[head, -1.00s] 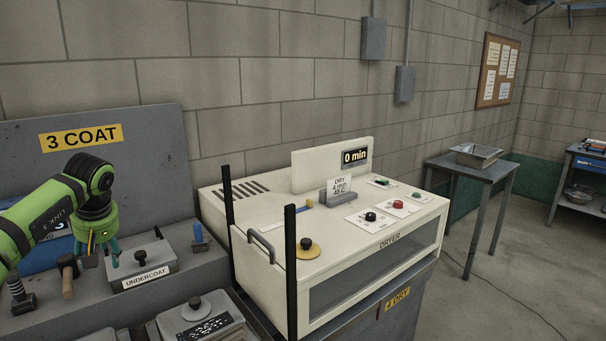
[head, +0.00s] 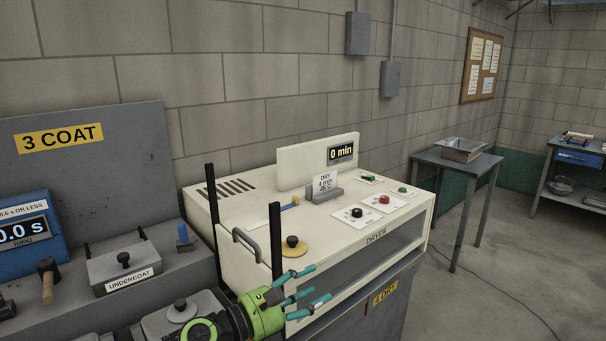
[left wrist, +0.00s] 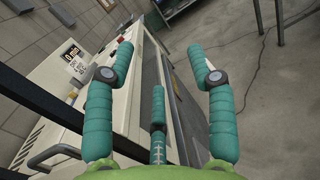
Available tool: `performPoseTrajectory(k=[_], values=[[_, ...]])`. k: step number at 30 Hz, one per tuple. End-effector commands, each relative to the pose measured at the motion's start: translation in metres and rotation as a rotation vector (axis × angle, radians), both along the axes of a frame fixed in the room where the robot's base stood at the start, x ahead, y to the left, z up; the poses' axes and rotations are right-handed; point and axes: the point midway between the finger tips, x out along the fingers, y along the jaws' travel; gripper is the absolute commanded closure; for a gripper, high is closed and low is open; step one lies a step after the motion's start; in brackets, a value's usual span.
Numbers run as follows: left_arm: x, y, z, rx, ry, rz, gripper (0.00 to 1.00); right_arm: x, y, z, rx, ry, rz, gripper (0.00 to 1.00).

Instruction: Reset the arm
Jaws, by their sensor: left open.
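My left gripper (head: 307,290) is at the bottom middle of the head view, low in front of the dryer (head: 250,232). Its teal fingers are spread open and point right, with nothing between them. In the left wrist view the gripper (left wrist: 160,75) also shows open and empty, with the dryer front (left wrist: 145,90) behind and left of the fingers. Whether any finger touches the dryer is unclear. My right gripper is not in view.
Left are the undercoat box (head: 122,262) and a blue timer (head: 30,232) on the grey coat bench (head: 90,140). Black posts (head: 275,240) stand at the dryer's left end. A side table (head: 455,165) with a metal tray (head: 461,150) stands right. The floor (head: 500,270) between is mostly clear.

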Motion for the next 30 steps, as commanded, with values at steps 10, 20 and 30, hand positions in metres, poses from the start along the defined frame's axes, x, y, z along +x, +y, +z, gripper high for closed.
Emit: performPoseTrajectory(k=[10,20,30], values=[[-0.043,0.129,-0.066,-1.479,0.996,0.618,0.44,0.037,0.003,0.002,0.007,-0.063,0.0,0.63],[-0.187,0.2,-0.206,-2.295,1.491,1.289,0.44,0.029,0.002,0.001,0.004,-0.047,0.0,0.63],[-0.298,0.206,-0.246,2.048,-1.239,-1.386,0.44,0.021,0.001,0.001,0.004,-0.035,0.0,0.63]])
